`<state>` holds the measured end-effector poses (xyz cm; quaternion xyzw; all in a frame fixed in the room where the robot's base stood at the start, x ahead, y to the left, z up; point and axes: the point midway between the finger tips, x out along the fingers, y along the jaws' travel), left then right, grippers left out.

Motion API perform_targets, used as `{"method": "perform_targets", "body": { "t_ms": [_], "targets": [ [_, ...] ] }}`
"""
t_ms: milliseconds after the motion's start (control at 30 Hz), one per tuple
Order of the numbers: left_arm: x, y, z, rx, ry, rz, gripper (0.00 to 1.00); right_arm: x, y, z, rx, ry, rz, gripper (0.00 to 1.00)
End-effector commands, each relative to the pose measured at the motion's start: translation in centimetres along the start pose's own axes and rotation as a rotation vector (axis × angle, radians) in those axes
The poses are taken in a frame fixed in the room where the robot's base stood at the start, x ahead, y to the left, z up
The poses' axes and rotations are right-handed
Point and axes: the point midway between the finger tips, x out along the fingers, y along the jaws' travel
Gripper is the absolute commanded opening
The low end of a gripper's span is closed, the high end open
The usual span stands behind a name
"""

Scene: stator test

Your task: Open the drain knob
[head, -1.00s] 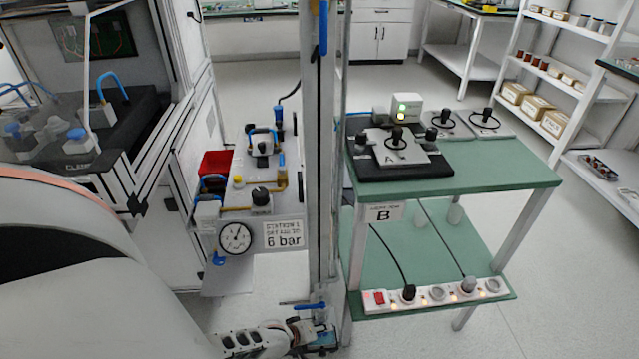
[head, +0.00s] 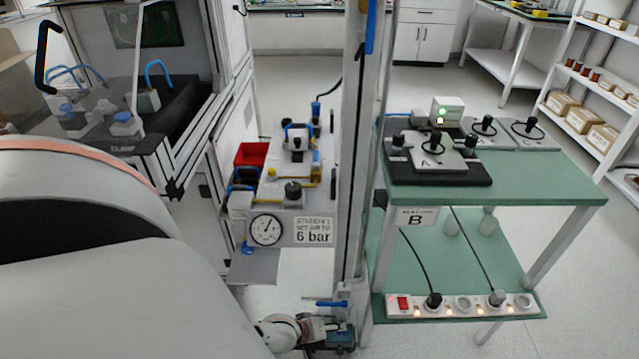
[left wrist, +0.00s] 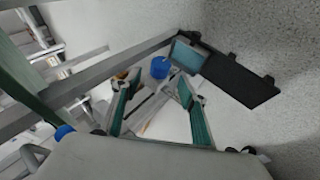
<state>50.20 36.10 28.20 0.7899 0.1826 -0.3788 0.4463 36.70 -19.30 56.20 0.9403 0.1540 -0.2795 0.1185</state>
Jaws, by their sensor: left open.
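A small blue knob (head: 247,249) hangs below the pressure gauge (head: 266,229) on the wheeled station marked 6 bar; I take it to be the drain knob. In the left wrist view a round blue knob (left wrist: 160,67) shows just beyond the fingertips, apart from them; it looks like the same knob. My left gripper (left wrist: 156,84) is open, with a teal-padded finger on either side and nothing held. In the head view my left gripper (head: 336,332) is low at the foot of the upright post, partly hidden. My right gripper is not in view.
A grey upright post (head: 357,150) stands beside the station. A green bench (head: 540,192) with a lower shelf and power strip (head: 460,306) is to the right. A blue-handled lever (head: 331,304) lies close above my left gripper. A dark panel (left wrist: 240,82) shows in the wrist view.

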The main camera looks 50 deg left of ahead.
Motion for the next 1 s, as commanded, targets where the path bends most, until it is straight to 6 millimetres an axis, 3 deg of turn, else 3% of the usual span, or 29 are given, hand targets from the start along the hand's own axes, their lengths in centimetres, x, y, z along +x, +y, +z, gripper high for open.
{"method": "perform_targets", "body": {
  "t_ms": [300, 500, 1000],
  "targets": [
    [-4.5, -0.1, 0.1, -0.001, -0.001, 0.001, 0.42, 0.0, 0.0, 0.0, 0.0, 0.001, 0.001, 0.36],
    [-6.2, 0.0, 0.0, 0.0, 0.0, 0.001, 0.42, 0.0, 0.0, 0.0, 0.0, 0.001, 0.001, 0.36],
    [-6.6, 0.0, 0.0, 0.0, 0.0, 0.0, 0.42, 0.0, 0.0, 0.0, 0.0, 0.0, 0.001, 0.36]
  ]
}}
